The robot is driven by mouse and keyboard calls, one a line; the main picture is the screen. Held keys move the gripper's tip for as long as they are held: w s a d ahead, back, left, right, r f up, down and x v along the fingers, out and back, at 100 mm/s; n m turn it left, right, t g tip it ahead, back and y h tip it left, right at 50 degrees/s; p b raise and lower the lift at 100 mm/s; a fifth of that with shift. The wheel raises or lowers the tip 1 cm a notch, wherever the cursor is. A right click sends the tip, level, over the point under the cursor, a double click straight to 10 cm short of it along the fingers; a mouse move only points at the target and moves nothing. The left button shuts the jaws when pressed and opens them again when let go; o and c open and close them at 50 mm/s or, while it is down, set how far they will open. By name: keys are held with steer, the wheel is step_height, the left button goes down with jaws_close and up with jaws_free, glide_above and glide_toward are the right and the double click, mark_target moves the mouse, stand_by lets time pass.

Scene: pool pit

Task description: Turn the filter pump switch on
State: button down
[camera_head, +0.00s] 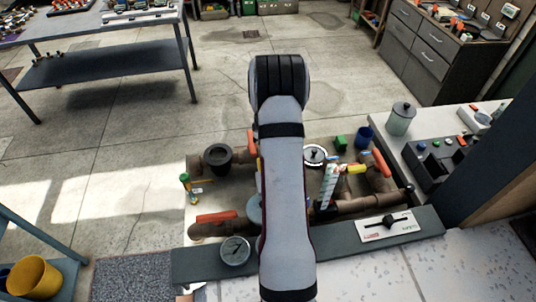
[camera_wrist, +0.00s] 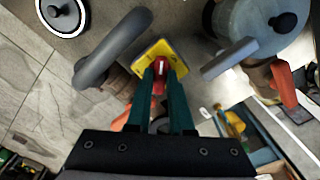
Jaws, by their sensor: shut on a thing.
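In the wrist view a yellow plate (camera_wrist: 145,55) carries a small red switch lever (camera_wrist: 160,84). I take this to be the filter pump switch, though no label is readable. My gripper (camera_wrist: 162,67) has its two dark green fingers close together over the plate. They are shut on the red lever, which shows between them. The fingers hide part of the lever, so I cannot tell its on or off position. In the head view my arm hides the gripper and the switch.
In the wrist view a curved grey handle (camera_wrist: 112,45) is left of the switch, and a grey lidded tank (camera_wrist: 240,20) is right.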

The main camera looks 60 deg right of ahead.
steer(key=m, duration=0.4)
steer(key=shift+m, duration=2.3)
steer(key=c, duration=0.8)
jaws_free()
steer(key=shift+r, duration=0.1)
